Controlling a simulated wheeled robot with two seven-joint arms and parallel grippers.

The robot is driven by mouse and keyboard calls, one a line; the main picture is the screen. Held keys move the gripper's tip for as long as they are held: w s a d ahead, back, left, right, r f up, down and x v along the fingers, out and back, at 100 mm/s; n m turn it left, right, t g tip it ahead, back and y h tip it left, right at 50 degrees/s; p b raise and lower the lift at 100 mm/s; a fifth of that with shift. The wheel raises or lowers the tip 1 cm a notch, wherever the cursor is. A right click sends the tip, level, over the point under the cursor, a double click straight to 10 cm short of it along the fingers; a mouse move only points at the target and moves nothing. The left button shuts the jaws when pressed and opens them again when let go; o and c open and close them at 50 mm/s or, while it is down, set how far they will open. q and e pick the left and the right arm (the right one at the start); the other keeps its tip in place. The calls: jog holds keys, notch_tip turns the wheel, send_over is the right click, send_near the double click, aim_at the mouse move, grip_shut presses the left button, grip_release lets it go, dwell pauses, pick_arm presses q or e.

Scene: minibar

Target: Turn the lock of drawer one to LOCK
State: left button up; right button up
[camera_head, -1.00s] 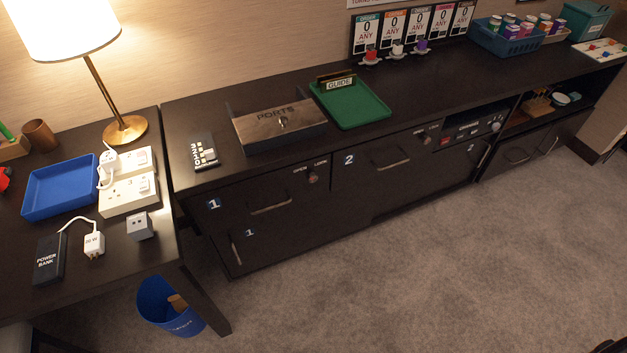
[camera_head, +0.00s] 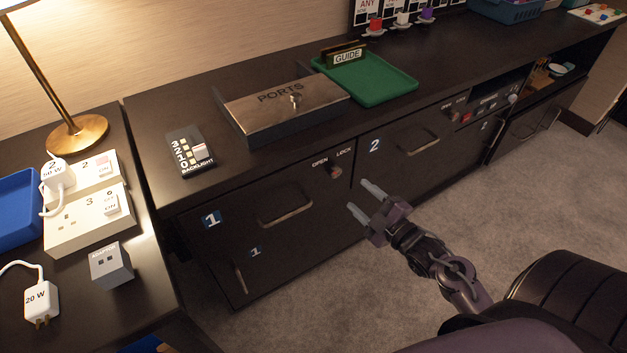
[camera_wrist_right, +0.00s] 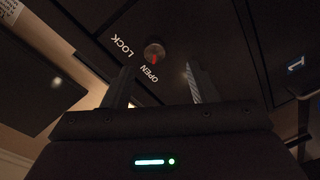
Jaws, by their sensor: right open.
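Drawer one (camera_head: 240,222) is a dark drawer front with a blue "1" label and a bar handle (camera_head: 285,207). Its lock (camera_head: 335,171) is a small round knob with a red mark at the upper right, below the words OPEN and LOCK. In the right wrist view the lock knob (camera_wrist_right: 154,52) lies beyond the fingertips, and its red mark points toward OPEN. My right gripper (camera_head: 364,200) is open and empty, in front of the cabinet, below and right of the lock and apart from it. My left gripper is out of view.
Drawer two (camera_head: 400,150), with its own handle and lock, is to the right. On the counter stand a PORTS box (camera_head: 265,112), a green tray (camera_head: 385,85) and a BACKLIGHT switch panel (camera_head: 188,150). Open carpet (camera_head: 440,190) lies in front.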

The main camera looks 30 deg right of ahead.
aim_at(337, 173)
jog(key=w, duration=0.2)
jog(key=w+a, duration=0.1)
jog(key=w, duration=0.2)
jog(key=w+r, duration=0.1)
jog(key=w, duration=0.2)
jog(key=shift+a+b, duration=0.3)
jog(key=shift+b, duration=0.1)
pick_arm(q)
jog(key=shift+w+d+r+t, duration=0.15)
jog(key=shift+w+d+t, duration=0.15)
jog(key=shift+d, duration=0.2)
pick_arm(e)
jog(key=shift+c, duration=0.4)
jog(key=c, duration=0.9)
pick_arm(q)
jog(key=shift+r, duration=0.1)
